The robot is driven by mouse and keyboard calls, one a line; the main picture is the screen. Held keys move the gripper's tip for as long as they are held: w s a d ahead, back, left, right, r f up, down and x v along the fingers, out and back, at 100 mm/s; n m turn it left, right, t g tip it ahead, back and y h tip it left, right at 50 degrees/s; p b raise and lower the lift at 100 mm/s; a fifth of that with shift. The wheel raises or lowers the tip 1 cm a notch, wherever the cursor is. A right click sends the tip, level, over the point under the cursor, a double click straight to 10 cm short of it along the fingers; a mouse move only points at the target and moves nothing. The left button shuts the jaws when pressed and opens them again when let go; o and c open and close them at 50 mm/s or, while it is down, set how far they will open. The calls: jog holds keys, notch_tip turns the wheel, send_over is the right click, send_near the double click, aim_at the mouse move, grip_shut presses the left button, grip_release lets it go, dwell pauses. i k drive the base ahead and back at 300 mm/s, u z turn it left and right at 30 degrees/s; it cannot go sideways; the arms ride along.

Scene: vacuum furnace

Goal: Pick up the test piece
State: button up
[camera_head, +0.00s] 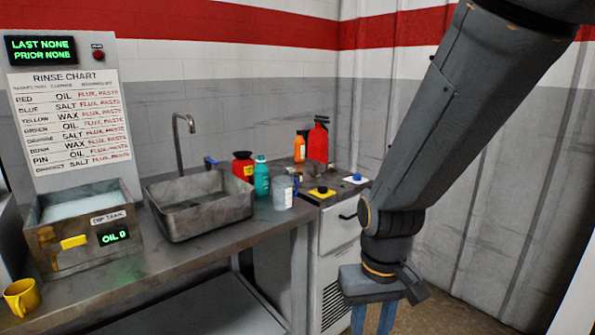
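I cannot make out a test piece for certain in this view. My gripper (373,319) hangs at the bottom edge, right of the bench, pointing down. Its two blue fingers stand apart with a gap between them, and I see nothing in that gap. The fingertips are cut off by the frame's lower edge, so anything below them is hidden. My arm also hides part of the wall and floor at the right.
A metal bench (170,256) bears a dip tank (80,252) reading OIL, a sink (205,214), a yellow mug (22,297), and several bottles. Floor (445,305) behind my gripper looks clear.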

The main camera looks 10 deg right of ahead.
aim_at(289, 170)
jog(key=z, duration=0.5)
jog(key=i, duration=1.25)
jog(key=u, duration=0.3)
